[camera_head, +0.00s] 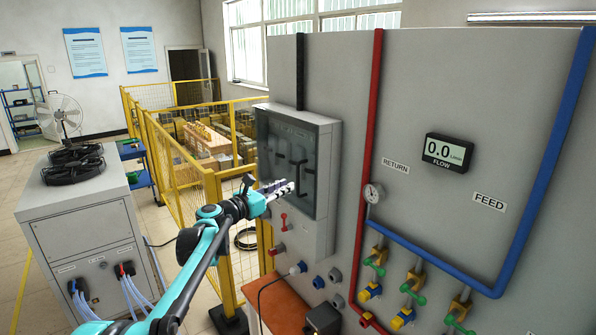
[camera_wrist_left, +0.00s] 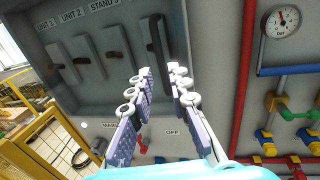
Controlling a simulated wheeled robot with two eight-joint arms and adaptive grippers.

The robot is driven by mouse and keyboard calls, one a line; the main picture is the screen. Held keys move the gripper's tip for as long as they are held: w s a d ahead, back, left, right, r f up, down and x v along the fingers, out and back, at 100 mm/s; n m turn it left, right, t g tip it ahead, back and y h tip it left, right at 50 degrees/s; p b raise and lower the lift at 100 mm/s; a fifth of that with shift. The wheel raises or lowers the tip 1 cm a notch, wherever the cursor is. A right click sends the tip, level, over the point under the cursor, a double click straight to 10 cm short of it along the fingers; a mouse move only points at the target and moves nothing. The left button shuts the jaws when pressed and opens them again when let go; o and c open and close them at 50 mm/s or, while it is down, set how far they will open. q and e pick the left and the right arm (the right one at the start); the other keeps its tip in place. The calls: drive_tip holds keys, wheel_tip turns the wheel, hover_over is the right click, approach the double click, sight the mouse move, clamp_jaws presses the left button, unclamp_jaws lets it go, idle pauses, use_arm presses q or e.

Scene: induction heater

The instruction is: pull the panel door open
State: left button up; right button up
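The panel door (camera_head: 270,140) is the dark see-through front of a grey wall cabinet (camera_head: 328,165), and it looks closed. In the left wrist view the door (camera_wrist_left: 75,25) fills the upper left, with breaker switches showing behind it. A black upright handle (camera_wrist_left: 157,40) sits near its right edge. My left gripper (camera_head: 288,188) is in front of the door's lower right part. In the wrist view its two fingers (camera_wrist_left: 163,74) are apart, with the handle's lower end in line with the gap. I cannot tell whether they touch it. My right gripper is not in view.
A red pipe (camera_head: 367,120) and a gauge (camera_head: 373,193) are right of the cabinet. Valves (camera_head: 413,284) and sockets stand out lower down. A yellow fence (camera_head: 182,175) is behind to the left, and a grey machine (camera_head: 85,220) stands at far left.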

sight(298, 193)
use_arm(q)
drive_tip(key=p+x, duration=0.1)
drive_tip(key=x, duration=0.5)
drive_tip(key=shift+w+d+f, duration=0.1)
drive_tip(key=shift+w+d, duration=0.1)
drive_tip(key=shift+w, duration=0.05)
drive_tip(key=shift+s, duration=0.15)
clamp_jaws()
